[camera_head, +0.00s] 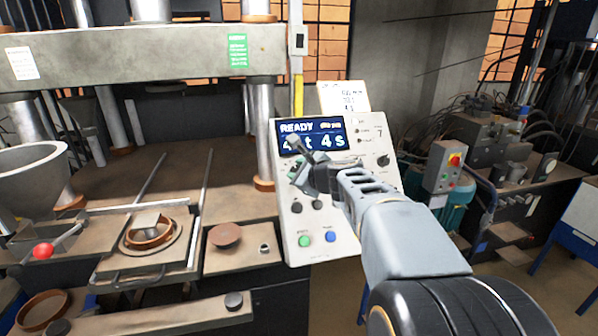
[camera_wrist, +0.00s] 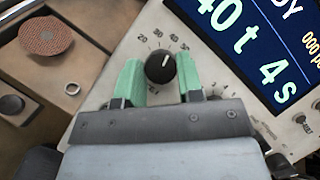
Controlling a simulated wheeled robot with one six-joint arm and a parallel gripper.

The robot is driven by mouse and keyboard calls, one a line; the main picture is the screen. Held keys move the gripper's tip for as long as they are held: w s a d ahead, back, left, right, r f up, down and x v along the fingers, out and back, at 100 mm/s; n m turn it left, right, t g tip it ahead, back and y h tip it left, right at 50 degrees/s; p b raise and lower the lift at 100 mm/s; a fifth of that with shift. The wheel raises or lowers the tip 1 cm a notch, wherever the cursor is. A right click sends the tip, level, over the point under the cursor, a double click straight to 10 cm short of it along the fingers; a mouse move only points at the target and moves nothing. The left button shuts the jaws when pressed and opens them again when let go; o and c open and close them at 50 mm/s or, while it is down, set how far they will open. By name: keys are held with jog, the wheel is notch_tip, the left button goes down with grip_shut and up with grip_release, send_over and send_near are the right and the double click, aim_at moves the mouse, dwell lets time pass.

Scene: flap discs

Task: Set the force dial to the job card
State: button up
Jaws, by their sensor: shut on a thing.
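The force dial (camera_wrist: 160,68) is a round black knob with a white pointer line and a printed number scale around it on the pale panel. The green fingers of my gripper (camera_wrist: 160,78) are shut on it, one on each side. In the head view my gripper (camera_head: 302,166) hides the dial. The display (camera_wrist: 262,45) reads 40 t 4 s in the wrist view. In the head view the display (camera_head: 291,127) shows READY, with my gripper covering part of the force figure. The white job card (camera_head: 345,98) stands above the panel; its small print is hard to read.
Another black knob (camera_head: 383,160) is on the panel's right side. A green button (camera_head: 304,241) and a blue button (camera_head: 330,238) are low on the panel. A brown disc (camera_head: 226,235) lies on the bench at left. A red-ball handle (camera_head: 43,251) is further left.

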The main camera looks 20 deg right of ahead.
jog(key=shift+w+d+r+n+g+y, duration=0.1)
jog(key=shift+n+g+y, duration=0.4)
jog(key=shift+n, duration=1.1)
jog(key=shift+d+r+n+g+y, duration=0.1)
jog(key=shift+n+g+y, duration=0.4)
jog(key=shift+n, duration=1.1)
jog(key=o, duration=0.9)
jog(key=b+v, duration=0.2)
jog(key=v, duration=1.1)
jog(key=shift+s+r, duration=0.25)
jog(key=shift+s, duration=0.05)
jog(key=shift+d, duration=0.1)
